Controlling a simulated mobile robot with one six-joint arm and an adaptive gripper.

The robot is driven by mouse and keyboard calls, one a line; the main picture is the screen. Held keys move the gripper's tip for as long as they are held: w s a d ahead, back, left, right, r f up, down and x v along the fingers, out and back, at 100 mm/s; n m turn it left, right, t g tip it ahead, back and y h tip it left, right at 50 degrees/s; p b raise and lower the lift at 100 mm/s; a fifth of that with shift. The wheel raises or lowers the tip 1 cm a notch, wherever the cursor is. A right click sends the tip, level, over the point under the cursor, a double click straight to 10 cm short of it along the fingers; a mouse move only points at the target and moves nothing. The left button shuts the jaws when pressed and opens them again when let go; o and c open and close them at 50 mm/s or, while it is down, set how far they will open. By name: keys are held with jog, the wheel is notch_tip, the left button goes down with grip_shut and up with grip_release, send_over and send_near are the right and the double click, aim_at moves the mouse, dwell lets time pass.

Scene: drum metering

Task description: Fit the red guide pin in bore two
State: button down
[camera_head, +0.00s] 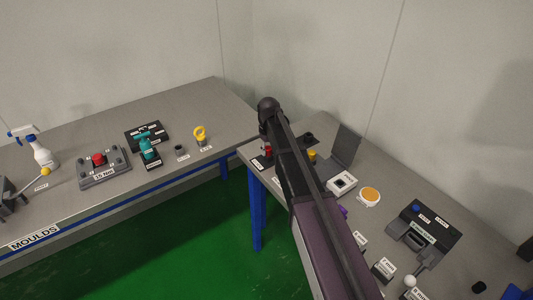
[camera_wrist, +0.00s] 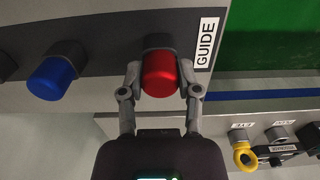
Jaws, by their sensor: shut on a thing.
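The red guide pin (camera_wrist: 159,75) is between the two fingers of my gripper (camera_wrist: 160,80) in the wrist view, with a finger against each side. A dark grey holder (camera_wrist: 158,41) shows right behind the pin; I cannot tell whether the pin still sits in it. A white label reading GUIDE (camera_wrist: 206,42) lies beside it. In the head view a small red piece (camera_head: 268,151), which looks like this pin, shows at the left corner of the right table, beside my arm. My arm hides the gripper there. I cannot make out bore two in either view.
A blue-capped piece (camera_wrist: 50,78) stands left of the pin in the wrist view. The right table (camera_head: 330,123) also bears a yellow piece (camera_head: 312,154), a dark upright panel (camera_head: 345,146) and a white block (camera_head: 342,183). A red-knobbed block (camera_head: 104,170) is on the left table.

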aim_at(268, 148)
jog(key=shift+r, duration=0.2)
jog(key=shift+r+p, duration=0.35)
jog(key=shift+p, duration=0.2)
jog(key=shift+r+p, duration=0.35)
jog(key=shift+r+p, duration=2.05)
jog(key=shift+r, duration=0.2)
jog(key=shift+r+p, duration=1.85)
jog(key=shift+p, duration=0.2)
